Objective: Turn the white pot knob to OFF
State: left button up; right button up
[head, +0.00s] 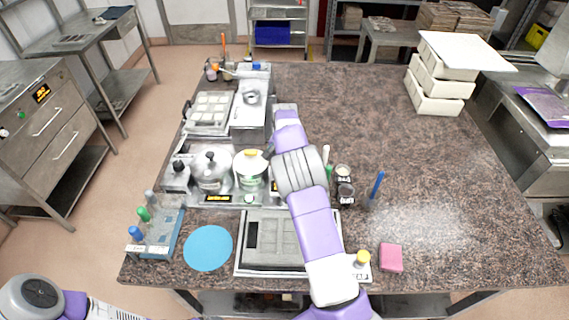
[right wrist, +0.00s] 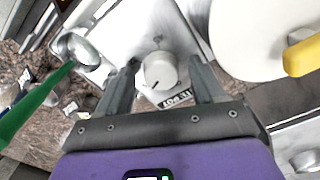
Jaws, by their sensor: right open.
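In the right wrist view a round white knob (right wrist: 160,70) on a pale panel stands between the two fingers of my open right gripper (right wrist: 160,80), with a gap visible on both sides. A dark label (right wrist: 176,99) ending in "POT" lies beside it, upside down. The knob's setting is too small to read. A white pot (right wrist: 245,35) with a yellow handle (right wrist: 303,55) is at upper right; in the head view this pot (head: 250,172) stands just left of my right arm, which hides the gripper there. My left gripper is out of view.
A metal pot (head: 211,170) stands left of the white pot. A green-handled tool (right wrist: 35,110) and small dark cups (head: 345,192) are on the arm's other side. A grey press (head: 252,262), blue disc (head: 208,248) and pink block (head: 391,257) lie in front. The counter's right side is mostly clear.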

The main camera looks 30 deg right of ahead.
jog(key=c, duration=1.1)
jog(key=shift+o, duration=0.2)
jog(key=shift+n, duration=0.4)
jog(key=shift+r+n+p, duration=0.1)
jog(key=shift+n+p, duration=0.4)
jog(key=shift+n, duration=0.4)
jog(key=n+p, duration=0.1)
jog(key=n, duration=0.2)
jog(key=shift+n, duration=0.3)
jog(key=n, duration=0.3)
jog(key=shift+w+n, duration=0.1)
jog(key=shift+n, duration=0.2)
jog(key=shift+n+p, duration=0.45)
jog(key=shift+n, duration=1.65)
